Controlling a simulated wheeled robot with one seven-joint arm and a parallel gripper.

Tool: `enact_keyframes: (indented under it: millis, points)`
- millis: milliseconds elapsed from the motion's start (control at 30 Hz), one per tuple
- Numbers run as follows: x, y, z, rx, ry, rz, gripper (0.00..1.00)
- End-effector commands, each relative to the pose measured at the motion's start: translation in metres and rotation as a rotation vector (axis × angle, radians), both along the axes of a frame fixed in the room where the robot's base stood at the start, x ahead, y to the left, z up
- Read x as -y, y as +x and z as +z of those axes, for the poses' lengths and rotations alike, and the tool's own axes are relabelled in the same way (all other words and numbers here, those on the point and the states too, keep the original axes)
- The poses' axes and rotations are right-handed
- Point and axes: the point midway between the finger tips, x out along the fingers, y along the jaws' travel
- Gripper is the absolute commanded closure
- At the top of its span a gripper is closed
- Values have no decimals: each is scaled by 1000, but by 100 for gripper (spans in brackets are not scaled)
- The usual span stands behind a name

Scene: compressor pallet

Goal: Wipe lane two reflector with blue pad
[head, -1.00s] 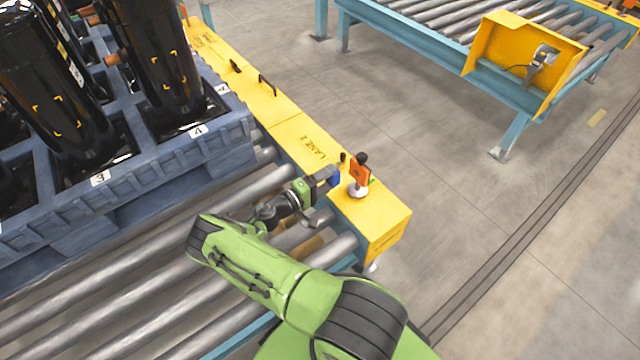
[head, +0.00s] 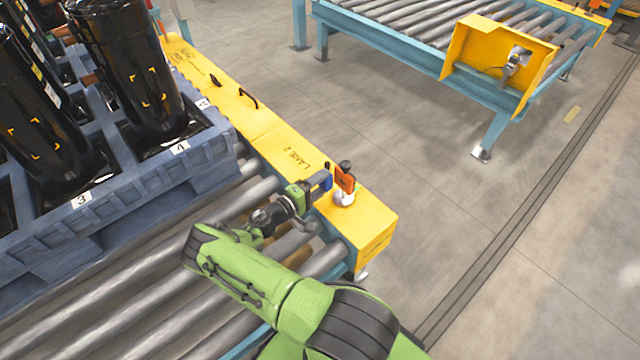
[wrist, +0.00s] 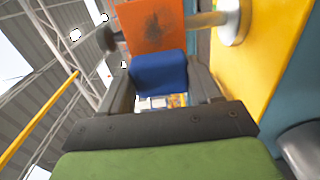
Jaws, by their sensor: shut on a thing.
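My gripper (head: 316,187) is shut on the blue pad (head: 326,180), above the yellow lane 2 housing. In the wrist view the blue pad (wrist: 160,73) sits between the fingers. The orange reflector (head: 345,179) stands upright on a short post with a round pale base on that housing. The pad is just left of it in the head view. In the wrist view the reflector (wrist: 152,26) shows a dark smudge on its face, and the pad overlaps its lower edge. I cannot tell whether pad and reflector touch.
The yellow housing (head: 369,220) runs along the roller conveyor (head: 225,215). A blue pallet (head: 135,192) with black compressors (head: 145,85) stands on the rollers at left. Another conveyor with a yellow guard (head: 478,60) is across the clear floor.

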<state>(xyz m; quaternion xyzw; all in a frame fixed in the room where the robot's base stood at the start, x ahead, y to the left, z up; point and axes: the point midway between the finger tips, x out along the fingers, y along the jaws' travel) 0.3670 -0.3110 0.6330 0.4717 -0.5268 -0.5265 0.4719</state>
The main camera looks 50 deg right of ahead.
Motion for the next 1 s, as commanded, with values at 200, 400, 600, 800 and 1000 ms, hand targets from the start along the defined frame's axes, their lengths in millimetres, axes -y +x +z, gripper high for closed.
enact_keyframes:
  millis: [200, 400, 600, 800, 1000]
  points:
    - [5, -1, 0, 0, 0, -1, 62]
    - [9, -1, 0, 0, 0, -1, 62]
    - [13, -1, 0, 0, 0, -1, 62]
    - [17, -2, 0, 0, 0, 0, 62]
    - [17, -7, 1, -4, 0, -1, 62]
